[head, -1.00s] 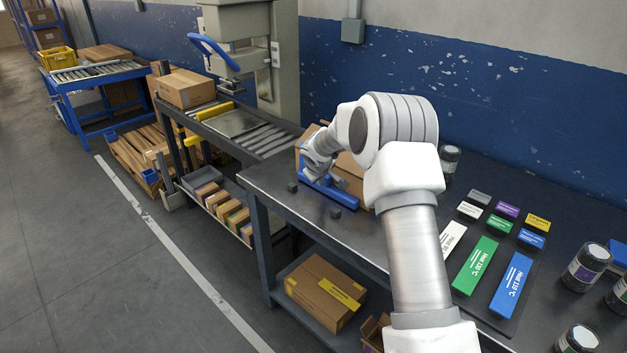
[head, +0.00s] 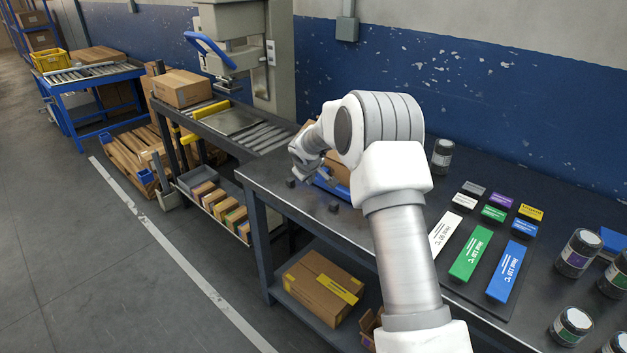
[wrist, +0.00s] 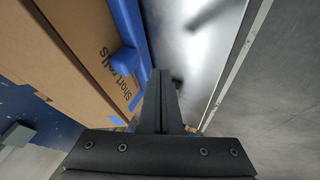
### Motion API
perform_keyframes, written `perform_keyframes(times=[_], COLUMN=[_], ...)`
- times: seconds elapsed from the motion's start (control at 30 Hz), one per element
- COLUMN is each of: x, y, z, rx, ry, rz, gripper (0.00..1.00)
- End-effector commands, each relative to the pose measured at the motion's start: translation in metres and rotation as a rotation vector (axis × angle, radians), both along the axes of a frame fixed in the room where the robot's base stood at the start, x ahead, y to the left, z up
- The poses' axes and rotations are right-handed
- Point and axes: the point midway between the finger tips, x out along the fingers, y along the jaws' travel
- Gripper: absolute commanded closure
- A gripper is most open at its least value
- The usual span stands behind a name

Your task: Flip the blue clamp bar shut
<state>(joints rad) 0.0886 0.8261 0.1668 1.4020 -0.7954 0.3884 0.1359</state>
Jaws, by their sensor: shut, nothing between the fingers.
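The blue clamp bar (wrist: 130,28) runs along the side of a cardboard box (wrist: 60,50) in the wrist view, with a blue knob (wrist: 124,62) sticking out from it. In the head view part of the blue bar (head: 335,187) shows low at the bench's front, behind my gripper and wrist. I cannot tell whether the bar is open or shut. My gripper (wrist: 160,75) is shut and empty, its fingertips just to the right of the knob, seemingly apart from it. In the head view my gripper (head: 299,176) hangs over the bench near its front edge; my arm hides most of the box.
Two small dark blocks, one of them by the front edge (head: 333,207), stand on the dark bench (head: 290,203). Coloured label plates (head: 470,253) and several jars (head: 579,253) are at the right. A roller conveyor and press (head: 272,60) stand at the left.

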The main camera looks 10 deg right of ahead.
Motion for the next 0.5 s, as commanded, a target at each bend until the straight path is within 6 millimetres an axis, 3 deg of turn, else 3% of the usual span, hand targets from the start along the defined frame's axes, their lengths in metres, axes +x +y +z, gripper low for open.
perform_keyframes(times=[0.3,0.5], x=[-0.035,-0.051], y=[0.012,0.017], z=[0.049,0.071], rx=[0.000,0.001], ry=[-0.001,0.000], rz=[0.003,0.003], gripper=[1.00,1.00])
